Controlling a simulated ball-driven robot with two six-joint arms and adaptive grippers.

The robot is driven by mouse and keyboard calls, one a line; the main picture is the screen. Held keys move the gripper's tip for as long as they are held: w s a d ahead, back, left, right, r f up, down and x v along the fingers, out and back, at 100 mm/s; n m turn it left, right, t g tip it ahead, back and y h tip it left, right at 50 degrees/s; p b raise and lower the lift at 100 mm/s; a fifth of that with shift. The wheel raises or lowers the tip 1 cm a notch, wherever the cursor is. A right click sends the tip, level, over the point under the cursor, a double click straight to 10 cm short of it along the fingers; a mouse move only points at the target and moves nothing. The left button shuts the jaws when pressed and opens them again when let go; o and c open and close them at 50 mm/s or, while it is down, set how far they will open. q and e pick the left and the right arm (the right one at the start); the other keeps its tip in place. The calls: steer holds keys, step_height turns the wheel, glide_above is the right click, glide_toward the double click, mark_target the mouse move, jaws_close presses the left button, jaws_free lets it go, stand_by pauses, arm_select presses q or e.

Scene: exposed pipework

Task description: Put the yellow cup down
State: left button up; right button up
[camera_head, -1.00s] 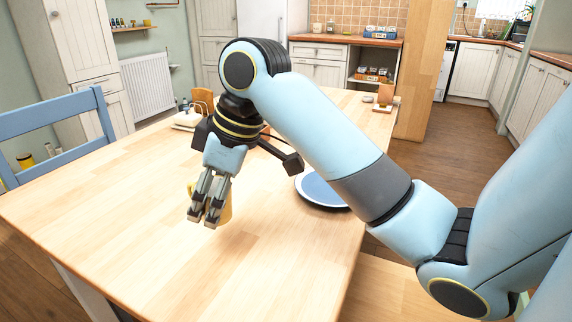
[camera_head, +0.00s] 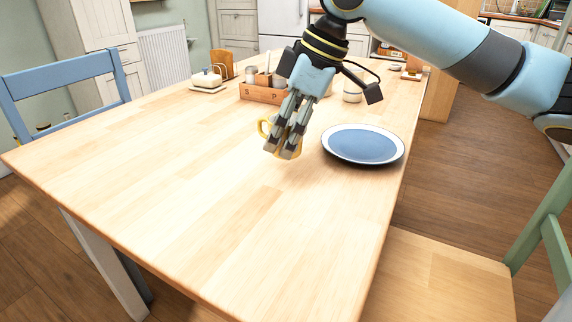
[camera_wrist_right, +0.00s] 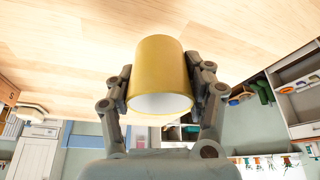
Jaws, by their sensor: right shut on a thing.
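My left gripper is not in view.
A blue plate with a pale rim (camera_head: 362,144) lies near the table's right edge. A wooden caddy (camera_head: 262,96) and a white butter dish (camera_head: 207,79) stand farther back. The table's front and left are clear. A blue chair (camera_head: 65,72) stands at left.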

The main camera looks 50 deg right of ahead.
mark_target(285, 183)
steer(key=shift+s+a+f, duration=0.5)
steer(key=shift+s, duration=0.1)
steer(key=shift+f, duration=0.35)
step_height(285, 183, down, 3)
steer(key=shift+r+b, duration=0.15)
steer(key=shift+b, duration=0.7)
steer(key=shift+f, duration=0.35)
steer(key=shift+r, duration=0.1)
steer(key=o, duration=1.3)
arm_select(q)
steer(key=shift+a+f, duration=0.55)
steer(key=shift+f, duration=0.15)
